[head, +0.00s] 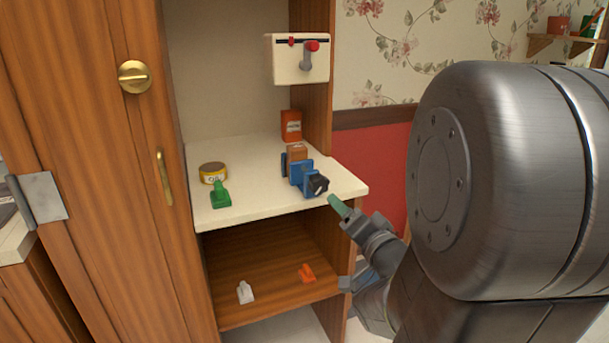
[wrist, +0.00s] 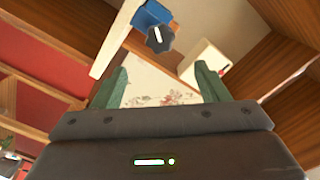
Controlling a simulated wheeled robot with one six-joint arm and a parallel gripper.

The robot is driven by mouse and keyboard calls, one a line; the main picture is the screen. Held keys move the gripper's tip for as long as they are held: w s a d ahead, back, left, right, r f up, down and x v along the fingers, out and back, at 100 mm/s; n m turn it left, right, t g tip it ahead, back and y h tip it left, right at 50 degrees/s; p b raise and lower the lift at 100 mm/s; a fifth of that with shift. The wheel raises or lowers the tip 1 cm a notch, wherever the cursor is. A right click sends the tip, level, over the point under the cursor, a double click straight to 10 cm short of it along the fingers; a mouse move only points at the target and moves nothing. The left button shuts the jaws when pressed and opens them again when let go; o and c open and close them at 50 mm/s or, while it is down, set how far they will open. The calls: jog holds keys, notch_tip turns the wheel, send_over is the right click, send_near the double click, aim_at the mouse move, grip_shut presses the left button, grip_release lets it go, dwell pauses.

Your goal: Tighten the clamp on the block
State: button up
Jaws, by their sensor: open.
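The blue clamp (head: 301,176) stands on the white shelf near its front right edge, with its dark knob (head: 317,184) facing the front. A brown wooden block (head: 297,152) sits at the clamp, partly hidden by it. My gripper (head: 338,206) is in front of and slightly below the knob, apart from it. In the wrist view my gripper (wrist: 160,84) has its two green fingers spread with nothing between them. The clamp (wrist: 150,17) and its dark knob (wrist: 160,39) with a white mark show beyond the fingertips, near the top.
The white shelf (head: 250,198) also holds a yellow tin (head: 212,172), a green object (head: 220,195) and an orange box (head: 291,125). A white box with a lever (head: 301,60) hangs above. The lower shelf (head: 270,278) holds a white and an orange item. A cabinet door (head: 110,170) stands left.

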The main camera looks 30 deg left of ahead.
aim_at(322, 186)
dwell(0.3)
jog(key=w+a+n, duration=0.2)
jog(key=a+n, duration=0.1)
jog(key=w+a+n+p, duration=0.1)
jog(key=w+a+n, duration=0.5)
jog(key=a, duration=0.1)
jog(key=shift+w+r, duration=0.1)
jog(key=shift+w, duration=0.15)
dwell(0.5)
jog(key=c, duration=1)
jog(key=shift+m+b, duration=0.4)
jog(key=shift+m, duration=1.9)
